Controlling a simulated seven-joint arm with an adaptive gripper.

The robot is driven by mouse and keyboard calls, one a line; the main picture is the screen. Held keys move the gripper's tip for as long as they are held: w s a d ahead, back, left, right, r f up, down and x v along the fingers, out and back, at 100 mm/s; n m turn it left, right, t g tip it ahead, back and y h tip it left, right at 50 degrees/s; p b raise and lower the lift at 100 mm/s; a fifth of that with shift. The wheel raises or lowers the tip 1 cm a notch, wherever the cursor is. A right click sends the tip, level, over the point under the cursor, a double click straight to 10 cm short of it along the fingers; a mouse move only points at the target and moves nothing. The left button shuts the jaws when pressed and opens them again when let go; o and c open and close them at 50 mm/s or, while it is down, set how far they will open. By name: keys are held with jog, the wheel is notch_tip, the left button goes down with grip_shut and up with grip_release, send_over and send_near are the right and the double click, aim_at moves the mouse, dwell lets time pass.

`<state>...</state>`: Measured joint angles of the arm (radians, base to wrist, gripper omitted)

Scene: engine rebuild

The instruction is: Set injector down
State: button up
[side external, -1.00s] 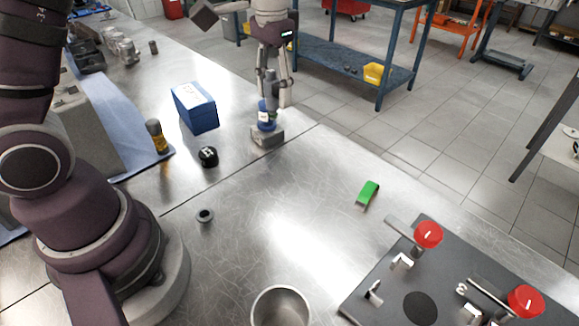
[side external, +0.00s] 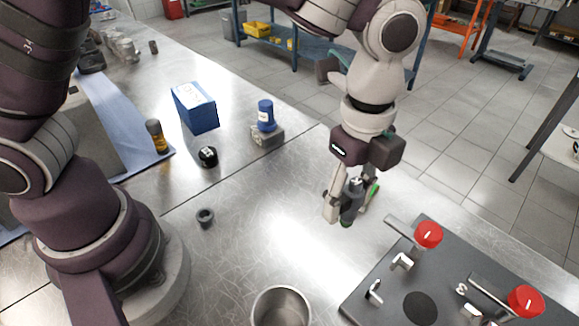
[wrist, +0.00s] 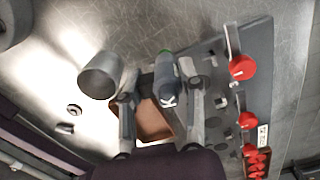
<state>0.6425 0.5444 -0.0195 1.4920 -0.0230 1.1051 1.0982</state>
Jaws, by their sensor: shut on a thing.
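The injector, a dark grey cylinder with a green tip (side external: 351,202), is upright between the fingers of my gripper (side external: 345,205), which is shut on it. Its green tip points down over the steel table, left of the fixture plate; I cannot tell whether it touches. The wrist view also shows the injector (wrist: 167,78) between the two fingers. A green clip (side external: 373,190) is partly hidden behind my gripper.
A dark fixture plate (side external: 360,305) with red knobs (side external: 428,234) is at lower right. A metal cup (side external: 281,305) and a small grey ring (side external: 205,217) stand on the table. A blue cylinder (side external: 266,115) on a grey block, a blue box (side external: 195,107) and a black cap (side external: 208,157) are farther back.

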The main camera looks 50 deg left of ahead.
jog(key=shift+f, duration=0.1)
notch_tip(320, 180, down, 10)
jog(key=shift+r, duration=0.25)
jog(key=shift+f, duration=0.1)
jog(key=o, duration=1.1)
jog(key=shift+o, duration=0.2)
